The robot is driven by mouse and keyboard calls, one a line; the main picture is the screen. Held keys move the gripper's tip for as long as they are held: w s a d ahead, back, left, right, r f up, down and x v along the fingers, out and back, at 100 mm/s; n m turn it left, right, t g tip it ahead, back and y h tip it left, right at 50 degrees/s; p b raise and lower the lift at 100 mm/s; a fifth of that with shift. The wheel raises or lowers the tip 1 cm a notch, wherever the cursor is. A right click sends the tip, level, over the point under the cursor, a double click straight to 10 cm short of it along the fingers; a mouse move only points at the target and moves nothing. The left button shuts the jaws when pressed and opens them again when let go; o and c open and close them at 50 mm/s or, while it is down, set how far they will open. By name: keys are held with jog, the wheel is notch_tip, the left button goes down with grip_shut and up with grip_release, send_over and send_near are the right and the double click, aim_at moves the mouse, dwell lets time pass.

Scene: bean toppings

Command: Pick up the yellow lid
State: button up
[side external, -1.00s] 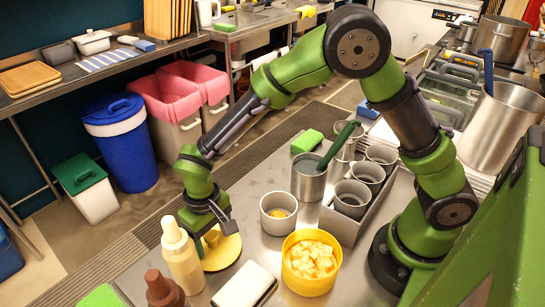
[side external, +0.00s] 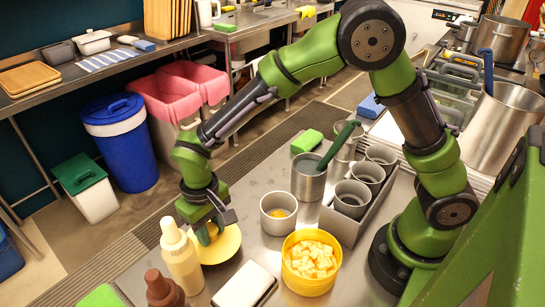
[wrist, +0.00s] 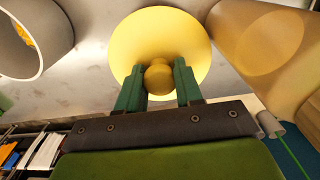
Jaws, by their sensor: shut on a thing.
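The yellow lid (side external: 222,247) is a round disc with a knob on top, in the side view between the cream squeeze bottle and the small grey cup. My gripper (side external: 207,227) is over it, pointing down. In the wrist view the lid (wrist: 160,35) lies beyond my fingers, and its round knob (wrist: 158,77) sits between the two green fingertips (wrist: 159,82). My gripper is shut on the knob. I cannot tell whether the lid is clear of the table.
The cream bottle (side external: 182,262) stands close on the left, with a brown bottle (side external: 163,291) in front. A grey cup (side external: 278,213) and a yellow tub of cubes (side external: 311,262) stand to the right. A white block (side external: 245,287) lies in front.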

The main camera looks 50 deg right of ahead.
aim_at(209, 227)
jog(key=s+r, duration=0.3)
jog(key=r, duration=1.5)
jog(key=s+d+f+m, duration=0.3)
jog(key=s+f, duration=0.3)
jog(key=s, duration=0.2)
jog(key=s+d+f+m, duration=0.3)
jog(key=s+d+f, duration=0.2)
jog(key=s, duration=0.3)
jog(key=shift+s+f, duration=0.35)
jog(key=shift+f, duration=0.05)
jog(key=shift+f, duration=0.15)
jog(key=shift+f, duration=0.6)
